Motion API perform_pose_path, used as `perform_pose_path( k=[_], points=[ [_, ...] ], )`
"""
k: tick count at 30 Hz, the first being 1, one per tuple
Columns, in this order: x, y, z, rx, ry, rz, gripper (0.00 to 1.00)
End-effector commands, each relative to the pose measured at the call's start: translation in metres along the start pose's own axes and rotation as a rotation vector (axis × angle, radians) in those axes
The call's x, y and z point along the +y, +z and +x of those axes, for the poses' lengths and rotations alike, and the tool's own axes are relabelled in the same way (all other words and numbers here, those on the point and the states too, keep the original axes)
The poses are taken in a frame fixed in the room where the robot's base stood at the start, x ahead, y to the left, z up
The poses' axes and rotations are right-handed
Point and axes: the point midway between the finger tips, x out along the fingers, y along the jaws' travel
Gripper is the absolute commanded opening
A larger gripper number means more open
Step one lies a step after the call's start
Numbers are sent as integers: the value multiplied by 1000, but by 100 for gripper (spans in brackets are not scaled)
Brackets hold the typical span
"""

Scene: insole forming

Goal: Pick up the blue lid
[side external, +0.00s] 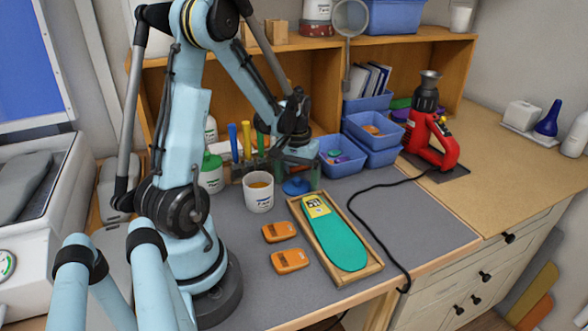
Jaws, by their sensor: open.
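The blue lid (296,187) lies on the grey mat, between the white cup and the blue bins, just above the wooden tray's top end. It is a small round disc with a raised middle. My gripper (297,177) is over it, pointing down, with greenish fingers apart on either side of the lid. The gripper is open. Whether the fingers touch the lid I cannot tell. The gripper hides part of the lid's far side.
A white cup (258,192) stands left of the lid. A wooden tray (372,271) with a green insole (335,245) lies in front. Blue bins (345,165) stand close on the right. Two orange devices (290,261) lie nearer the front. A black cable (385,240) crosses the mat.

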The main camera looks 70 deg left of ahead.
Motion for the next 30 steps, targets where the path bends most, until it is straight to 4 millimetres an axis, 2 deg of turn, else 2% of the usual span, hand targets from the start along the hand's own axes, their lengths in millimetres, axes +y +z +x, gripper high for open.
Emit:
perform_pose_path(
  k=[9, 17, 30],
  points=[
    [0, 0, 4, 0, 0, 0, 90],
    [0, 0, 3, 0, 0, 0, 51],
    [0, 0, -2, 0, 0, 0, 50]
  ],
)
